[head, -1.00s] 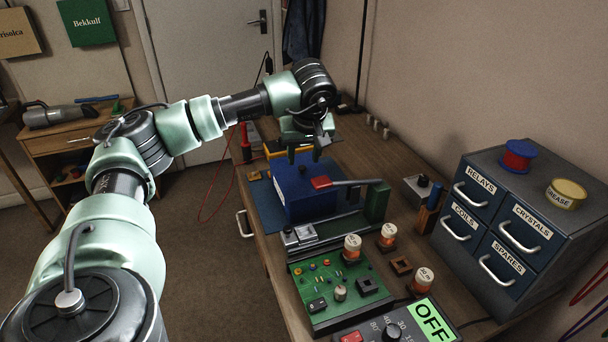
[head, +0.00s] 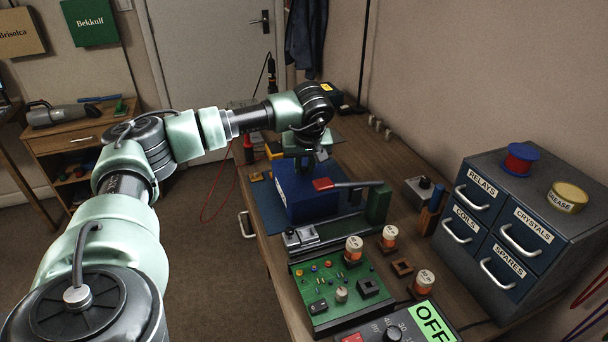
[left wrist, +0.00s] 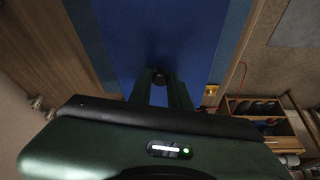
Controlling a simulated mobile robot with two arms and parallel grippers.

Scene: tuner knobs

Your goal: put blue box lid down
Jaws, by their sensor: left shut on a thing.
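The blue box (head: 312,204) stands on a blue mat (head: 266,208) on the bench, with its blue lid (head: 288,176) on top. No gap between lid and box can be made out. My left gripper (head: 303,168) points down over the lid, its fingers partly hidden by my wrist. In the left wrist view, the gripper (left wrist: 160,86) is shut on the lid's small black knob (left wrist: 160,76), and the flat blue lid (left wrist: 125,40) spreads out beyond it. My right gripper is in neither view.
A green circuit board (head: 335,290) and several orange-labelled coils lie nearer. The drawer cabinet (head: 530,220) is at right. Bare bench lies behind the box, to the right (head: 385,160).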

